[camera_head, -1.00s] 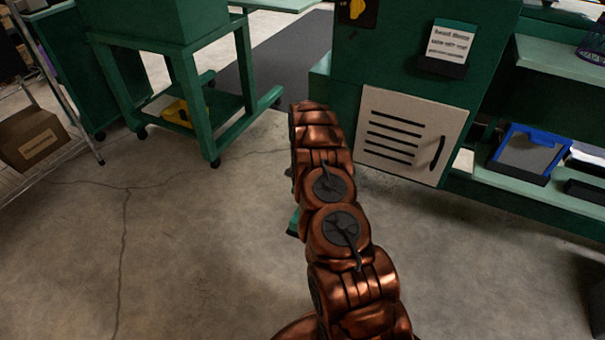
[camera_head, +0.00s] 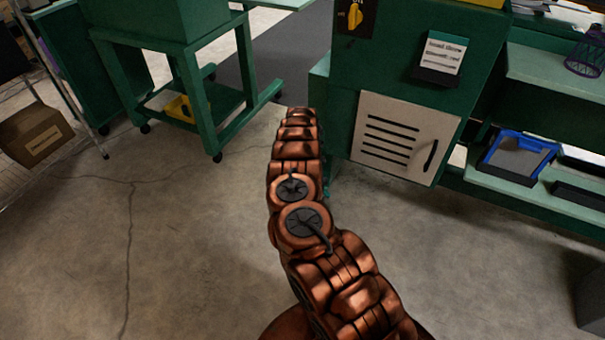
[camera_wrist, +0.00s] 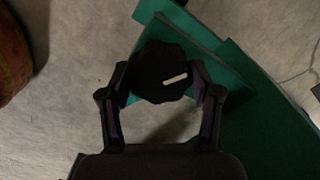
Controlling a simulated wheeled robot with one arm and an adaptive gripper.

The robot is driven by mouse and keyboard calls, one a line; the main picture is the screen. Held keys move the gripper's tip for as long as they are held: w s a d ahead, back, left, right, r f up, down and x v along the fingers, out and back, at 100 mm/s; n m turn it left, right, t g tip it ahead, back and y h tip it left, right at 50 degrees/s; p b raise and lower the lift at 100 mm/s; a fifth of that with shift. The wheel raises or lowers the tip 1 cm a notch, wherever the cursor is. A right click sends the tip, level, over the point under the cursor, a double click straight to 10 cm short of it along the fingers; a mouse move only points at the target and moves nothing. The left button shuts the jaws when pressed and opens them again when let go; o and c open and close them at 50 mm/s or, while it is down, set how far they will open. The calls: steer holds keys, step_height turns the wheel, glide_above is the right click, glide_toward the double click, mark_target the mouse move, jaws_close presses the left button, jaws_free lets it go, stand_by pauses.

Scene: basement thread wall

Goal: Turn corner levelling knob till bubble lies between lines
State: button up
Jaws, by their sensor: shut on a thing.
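The levelling knob (camera_wrist: 155,66) is dark, round and lobed, with a white pointer mark angled toward the right. It sits over a green corner plate (camera_wrist: 228,62) in the wrist view. My gripper (camera_wrist: 160,78) is shut on the knob, one finger on its left side and one on its right. In the head view my arm reaches away and hides the gripper and the knob. No bubble or level lines can be made out in either view.
A green cabinet (camera_head: 408,45) with a pale vented door (camera_head: 400,140) stands right of my arm. A green wheeled cart (camera_head: 240,105) stands to the left. A shelf (camera_head: 535,192) with a blue tray (camera_head: 518,152) is at right. The concrete floor between is clear.

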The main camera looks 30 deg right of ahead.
steer(key=shift+m, duration=1.5)
steer(key=o, duration=1.1)
steer(key=shift+o, duration=0.2)
step_height(320, 180, up, 12)
